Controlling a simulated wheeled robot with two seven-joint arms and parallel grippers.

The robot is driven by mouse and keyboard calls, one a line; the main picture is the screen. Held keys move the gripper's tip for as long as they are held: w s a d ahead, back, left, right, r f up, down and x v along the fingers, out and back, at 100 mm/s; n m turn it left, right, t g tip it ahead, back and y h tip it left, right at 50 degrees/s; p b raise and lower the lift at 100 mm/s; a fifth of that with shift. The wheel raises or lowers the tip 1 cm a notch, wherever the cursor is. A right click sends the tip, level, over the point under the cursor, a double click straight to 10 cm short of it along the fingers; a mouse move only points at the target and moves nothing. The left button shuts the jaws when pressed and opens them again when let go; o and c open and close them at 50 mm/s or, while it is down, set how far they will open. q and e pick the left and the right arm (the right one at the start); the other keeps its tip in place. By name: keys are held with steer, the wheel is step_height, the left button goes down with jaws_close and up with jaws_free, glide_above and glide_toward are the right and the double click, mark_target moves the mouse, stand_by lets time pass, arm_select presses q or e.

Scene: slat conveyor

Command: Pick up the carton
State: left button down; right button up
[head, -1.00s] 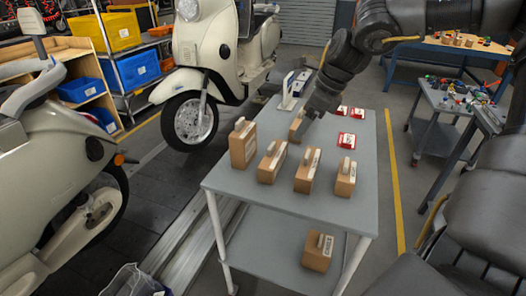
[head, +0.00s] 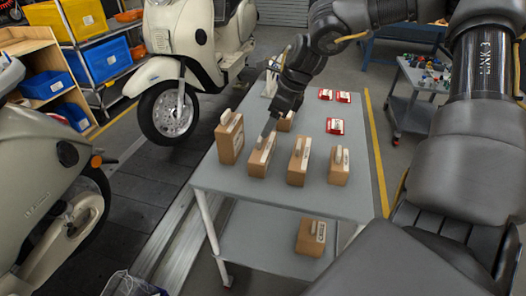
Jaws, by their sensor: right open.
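Several brown cartons with pale labels stand on the grey table (head: 345,200). The front row holds a tall carton (head: 230,143) at the left, a second carton (head: 260,160), a third (head: 299,166) and a fourth (head: 339,170) at the right. Another carton (head: 287,123) stands behind, partly hidden by my right gripper. My right gripper (head: 268,129) points down at the top far end of the second carton, open, with nothing visible in it. I cannot tell whether it touches that carton. My left gripper is out of view.
One carton (head: 311,236) lies on the lower shelf. Several red-and-white boxes (head: 335,126) lie at the table's back right, and a white item (head: 269,84) stands at the back left. Cream scooters (head: 178,85) stand left of the table. The table's front right is clear.

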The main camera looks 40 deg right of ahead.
mark_target(265, 145)
steer(key=shift+s+f, duration=0.1)
steer(key=shift+f, duration=0.05)
steer(key=p+x, duration=0.1)
steer(key=x, duration=0.3)
steer(key=shift+a+f+p, duration=0.1)
steer(key=shift+p, duration=0.2)
steer(key=shift+f, duration=0.3)
steer(key=shift+c, duration=1)
steer(key=c, duration=1.1)
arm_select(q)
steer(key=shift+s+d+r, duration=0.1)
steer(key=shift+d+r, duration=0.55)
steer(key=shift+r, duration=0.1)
arm_select(e)
steer(key=shift+c, duration=0.2)
steer(key=shift+r, duration=0.1)
